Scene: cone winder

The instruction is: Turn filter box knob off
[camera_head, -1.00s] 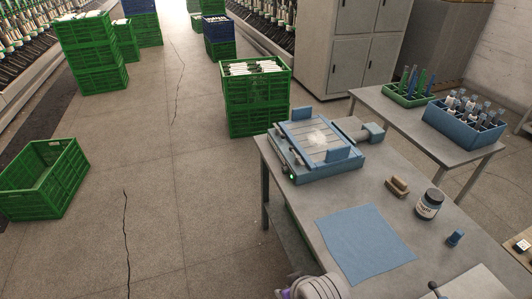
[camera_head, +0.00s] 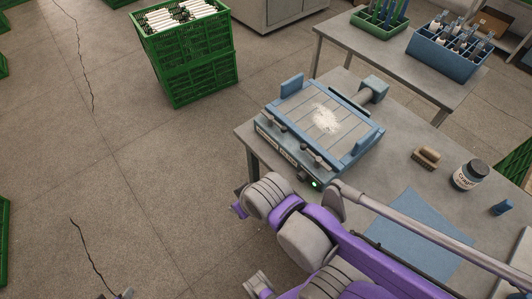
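The blue filter box (camera_head: 342,148) sits on the grey table, with a slatted top and a white dusty patch. Its front has label plates and dark handle-like fittings (camera_head: 318,157). A green light (camera_head: 314,184) glows at its lower front corner, beside a small dark part (camera_head: 302,177) that may be the knob; its setting cannot be read. My purple and grey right arm reaches in front of that corner. A purple tip (camera_head: 238,210) shows left of its grey joint, but no finger gap is clear. A small part of what seems my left gripper (camera_head: 122,294) shows at the bottom edge.
A blue cloth (camera_head: 413,229) lies partly behind my arm. A brush (camera_head: 427,157), a labelled jar (camera_head: 468,175) and a small blue object (camera_head: 502,207) stand right. Stacked green crates (camera_head: 199,80) stand on the floor at the table's far left.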

